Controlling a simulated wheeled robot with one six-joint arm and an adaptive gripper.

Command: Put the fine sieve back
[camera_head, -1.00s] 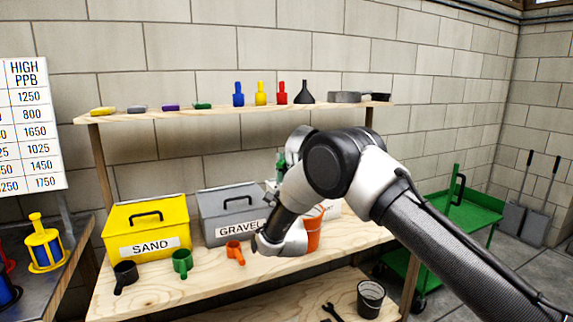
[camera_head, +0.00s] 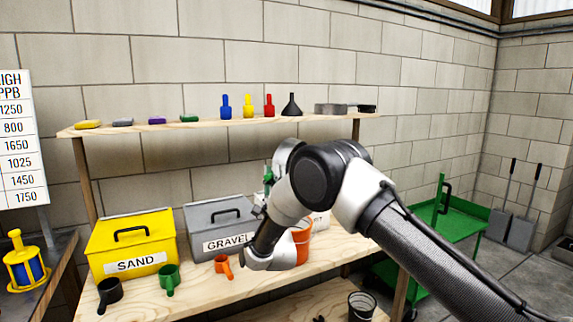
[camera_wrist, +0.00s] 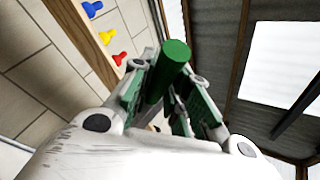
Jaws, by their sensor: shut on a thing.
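My gripper (camera_wrist: 165,85) is shut on a green cylindrical handle (camera_wrist: 175,52) in the wrist view. The rest of the held thing is hidden, so I cannot tell from its shape that it is the fine sieve. In the head view my gripper is mostly hidden behind my wrist, above the workbench; only a bit of green shows.
The shelf also holds a black funnel (camera_head: 291,106), coloured bottles (camera_head: 248,107) and flat coloured pieces (camera_head: 157,120). Below are the yellow sand box (camera_head: 132,243), grey gravel box (camera_head: 222,227), scoops (camera_head: 169,279) and an orange bucket (camera_head: 302,240). A green cart (camera_head: 460,215) stands right.

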